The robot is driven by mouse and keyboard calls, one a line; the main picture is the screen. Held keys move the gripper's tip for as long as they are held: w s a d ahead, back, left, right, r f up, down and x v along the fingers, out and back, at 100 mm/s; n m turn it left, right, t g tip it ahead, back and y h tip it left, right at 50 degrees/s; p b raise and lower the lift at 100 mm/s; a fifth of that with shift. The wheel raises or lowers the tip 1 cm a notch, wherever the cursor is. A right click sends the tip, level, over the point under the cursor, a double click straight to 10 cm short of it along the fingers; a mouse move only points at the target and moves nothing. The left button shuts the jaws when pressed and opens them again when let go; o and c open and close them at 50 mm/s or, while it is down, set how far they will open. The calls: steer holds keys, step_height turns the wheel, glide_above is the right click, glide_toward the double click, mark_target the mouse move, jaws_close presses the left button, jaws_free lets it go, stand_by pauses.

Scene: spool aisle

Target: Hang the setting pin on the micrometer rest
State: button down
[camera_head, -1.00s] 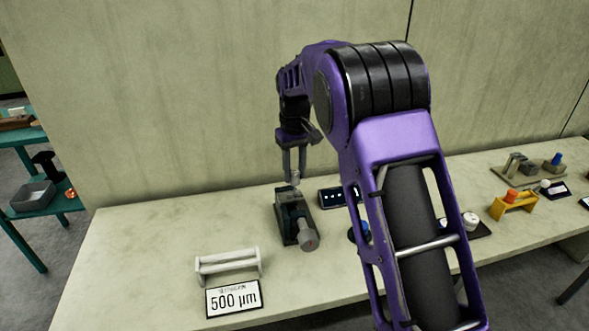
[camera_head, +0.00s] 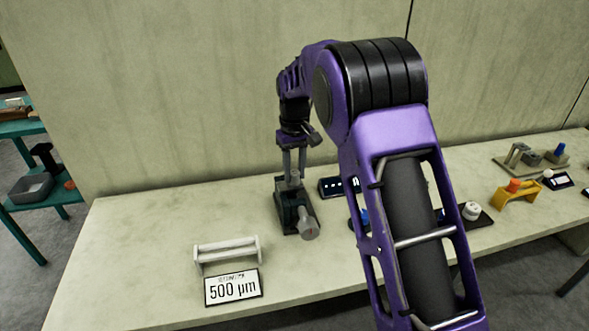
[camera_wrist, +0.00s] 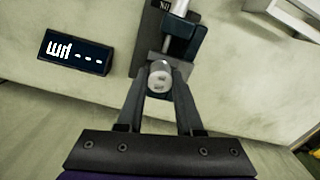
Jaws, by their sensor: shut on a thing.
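My gripper (camera_head: 295,172) is shut on a short pale grey cylinder, the setting pin (camera_wrist: 160,80), whose end face shows between the fingertips in the wrist view. The pin is directly over or at the dark micrometer stand (camera_head: 286,219), which has a silver thimble (camera_head: 309,229) toward the front. The stand also shows in the wrist view (camera_wrist: 188,40), with a metal spindle running through it. Whether the pin touches the stand cannot be told.
A white two-bar rack (camera_head: 228,251) stands left, behind a "500 µm" card (camera_head: 233,288). A dark display (camera_head: 335,187) stands right of the stand. A yellow holder (camera_head: 516,193) is farther right. The table between rack and stand is clear.

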steer(key=shift+c, duration=2.4)
jaws_free()
steer(key=shift+f, duration=0.1)
step_height(320, 180, up, 18)
steer(key=p, duration=0.2)
steer(key=shift+f+p, duration=0.25)
steer(key=shift+p, duration=0.15)
